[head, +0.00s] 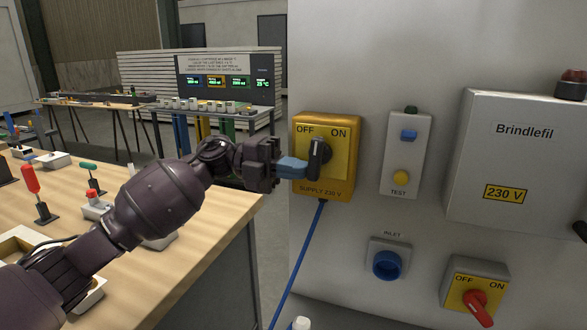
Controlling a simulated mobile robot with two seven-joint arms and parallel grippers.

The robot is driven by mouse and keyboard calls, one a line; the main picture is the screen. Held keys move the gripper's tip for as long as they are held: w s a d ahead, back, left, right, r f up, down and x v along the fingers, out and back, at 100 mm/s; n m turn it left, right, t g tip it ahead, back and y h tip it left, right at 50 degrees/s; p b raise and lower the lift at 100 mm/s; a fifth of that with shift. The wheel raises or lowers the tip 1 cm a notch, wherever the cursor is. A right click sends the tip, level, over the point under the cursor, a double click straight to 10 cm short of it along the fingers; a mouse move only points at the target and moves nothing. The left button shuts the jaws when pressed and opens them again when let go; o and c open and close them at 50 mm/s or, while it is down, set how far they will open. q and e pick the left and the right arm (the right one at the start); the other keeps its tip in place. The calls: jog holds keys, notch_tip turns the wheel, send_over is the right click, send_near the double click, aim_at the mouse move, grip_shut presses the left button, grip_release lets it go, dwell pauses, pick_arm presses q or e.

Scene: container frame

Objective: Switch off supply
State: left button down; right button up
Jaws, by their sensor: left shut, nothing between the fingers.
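The yellow supply switch box (342,187) is on the grey panel, marked OFF at left, ON at right and SUPPLY 230 V below. Its black rotary handle (319,158) stands roughly upright, between the two words. My left gripper (293,167) reaches in from the left with its blue fingers shut and nothing between them. The fingertips are at the left side of the handle, touching it or very near; I cannot tell which. They hide part of the box's left face. My right gripper is out of view.
Right of the box are a test unit (407,155), a Brindlefil cabinet (520,165) and a second yellow switch with a red handle (477,304). A blue cable (297,262) hangs below the supply box. A wooden bench (215,216) with tools lies left, under my arm.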

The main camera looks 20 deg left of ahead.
pick_arm(q)
jog(key=shift+d+f+h+b, duration=0.25)
jog(key=shift+f+h+b, duration=0.1)
jog(key=shift+h, duration=0.55)
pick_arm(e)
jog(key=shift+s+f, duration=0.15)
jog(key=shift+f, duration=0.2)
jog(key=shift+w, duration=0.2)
